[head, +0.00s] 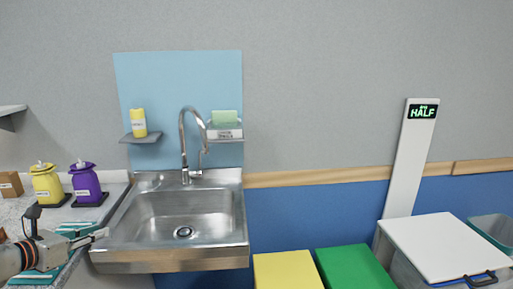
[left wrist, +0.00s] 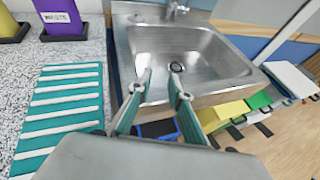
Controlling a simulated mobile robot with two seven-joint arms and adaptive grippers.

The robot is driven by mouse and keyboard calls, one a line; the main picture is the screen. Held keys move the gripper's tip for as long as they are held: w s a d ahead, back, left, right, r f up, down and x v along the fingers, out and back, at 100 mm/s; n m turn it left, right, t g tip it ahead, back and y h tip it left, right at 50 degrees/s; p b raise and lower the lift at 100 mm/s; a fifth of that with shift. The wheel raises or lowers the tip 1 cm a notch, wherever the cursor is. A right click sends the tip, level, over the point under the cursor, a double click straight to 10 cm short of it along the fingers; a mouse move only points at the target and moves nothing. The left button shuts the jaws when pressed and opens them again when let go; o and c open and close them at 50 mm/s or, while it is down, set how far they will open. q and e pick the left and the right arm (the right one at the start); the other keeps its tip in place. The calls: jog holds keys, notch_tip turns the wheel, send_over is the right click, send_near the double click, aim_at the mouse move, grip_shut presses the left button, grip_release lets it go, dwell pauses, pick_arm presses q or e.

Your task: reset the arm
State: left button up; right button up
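My left gripper (head: 92,239) comes in from the lower left in the head view, in front of the left part of the steel sink (head: 190,256). In the left wrist view its two fingertips (left wrist: 161,74) are apart with nothing between them. The sink (left wrist: 215,50) lies beyond the fingers there, its basin empty. My right gripper is in neither view.
A yellow jar (head: 46,186) and a purple jar (head: 86,185) stand on the counter left of the sink. A teal striped mat (left wrist: 60,115) lies on the counter. Yellow (head: 287,271) and green (head: 354,268) bins and a white-lidded box (head: 436,245) stand right.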

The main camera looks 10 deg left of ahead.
pick_arm(q)
jog(key=s+d+f+n+g, duration=0.1)
jog(key=s+d+f+n, duration=0.5)
jog(key=d+f+n, duration=0.5)
jog(key=s+d+f+n+g+h, duration=0.1)
jog(key=s+d+f+n, duration=0.6)
jog(key=d+f+n, duration=0.3)
jog(key=s+d+f+n+g, duration=0.1)
jog(key=s+d+f+n, duration=0.5)
jog(key=d+f+n, duration=0.5)
jog(key=d+f, duration=0.2)
jog(key=d, duration=0.2)
jog(key=shift+s+n, duration=0.15)
jog(key=shift+n, duration=0.15)
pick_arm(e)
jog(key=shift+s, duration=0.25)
pick_arm(q)
jog(key=shift+a+r, duration=0.1)
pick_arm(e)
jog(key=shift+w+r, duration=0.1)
